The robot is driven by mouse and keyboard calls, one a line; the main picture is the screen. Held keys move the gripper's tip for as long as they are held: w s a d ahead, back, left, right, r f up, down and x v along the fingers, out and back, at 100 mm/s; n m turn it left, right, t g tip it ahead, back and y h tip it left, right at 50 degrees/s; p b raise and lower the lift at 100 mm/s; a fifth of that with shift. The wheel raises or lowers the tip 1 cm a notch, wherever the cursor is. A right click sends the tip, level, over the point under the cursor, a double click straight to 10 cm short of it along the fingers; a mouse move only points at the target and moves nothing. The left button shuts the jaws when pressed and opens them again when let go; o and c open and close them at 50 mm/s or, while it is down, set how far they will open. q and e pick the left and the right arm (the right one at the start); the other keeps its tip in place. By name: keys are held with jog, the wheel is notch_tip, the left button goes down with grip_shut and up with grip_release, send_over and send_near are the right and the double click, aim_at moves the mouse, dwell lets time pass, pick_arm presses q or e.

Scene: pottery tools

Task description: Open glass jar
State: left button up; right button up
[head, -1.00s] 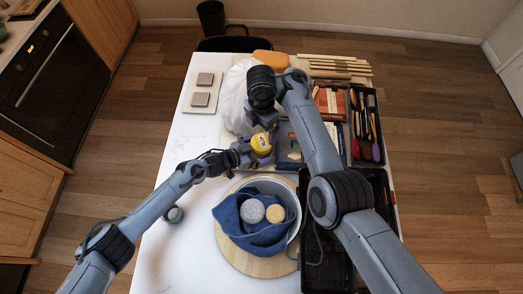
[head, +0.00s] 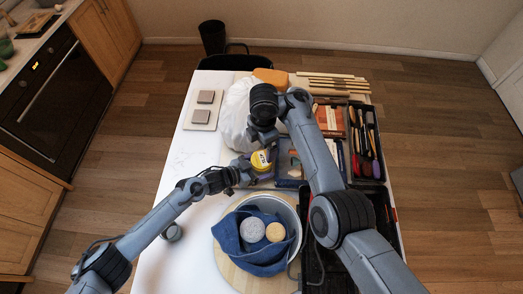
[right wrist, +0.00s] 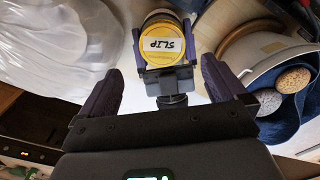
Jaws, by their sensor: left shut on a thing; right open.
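A glass jar with a yellow lid (head: 260,160) labelled "SLIP" is held at the middle of the table. My left gripper (head: 256,168) is shut on the jar. In the right wrist view the yellow lid (right wrist: 165,42) faces the camera, and my left gripper's fingers (right wrist: 165,50) stand on either side of the jar. My right gripper (right wrist: 160,88) is open and empty, its two dark fingers spread apart below the lid in that view. In the head view the right arm hides much of that gripper, above and beside the jar.
A bowl (head: 293,222) with a blue cloth (head: 236,246) and two round sponges stands on a wooden board (head: 229,266) in front. A white plastic bag (head: 237,112) is behind the jar. Tool trays (head: 366,178) fill the right side. The table's left part (head: 180,150) is mostly clear.

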aim_at(261, 159)
jog(key=m, duration=0.3)
jog(key=w+m+y, duration=0.1)
jog(key=m, duration=0.2)
jog(key=shift+d+f+m, duration=0.1)
jog(key=shift+d+m, duration=0.1)
jog(key=shift+m, duration=0.1)
jog(key=m, duration=0.5)
jog(key=shift+w+d, duration=0.1)
jog(key=shift+w, duration=0.2)
jog(key=m, duration=0.2)
jog(key=shift+f+m, duration=0.1)
jog(key=shift+m, duration=0.3)
jog(key=m, duration=0.2)
jog(key=shift+s+m, duration=0.1)
jog(key=shift+m, duration=0.2)
jog(key=m, duration=0.4)
jog(key=shift+s+a+m+h, duration=0.2)
jog(key=shift+s+m+h, duration=0.1)
jog(key=shift+m, duration=0.1)
jog(key=m, duration=0.4)
jog(key=s+m, duration=0.1)
jog(key=m, duration=0.2)
jog(key=shift+a+r+h, duration=0.15)
jog(key=shift+r+h, duration=0.05)
jog(key=shift+h, duration=0.1)
jog(key=shift+f+m, duration=0.4)
jog(key=shift+f, duration=3.6)
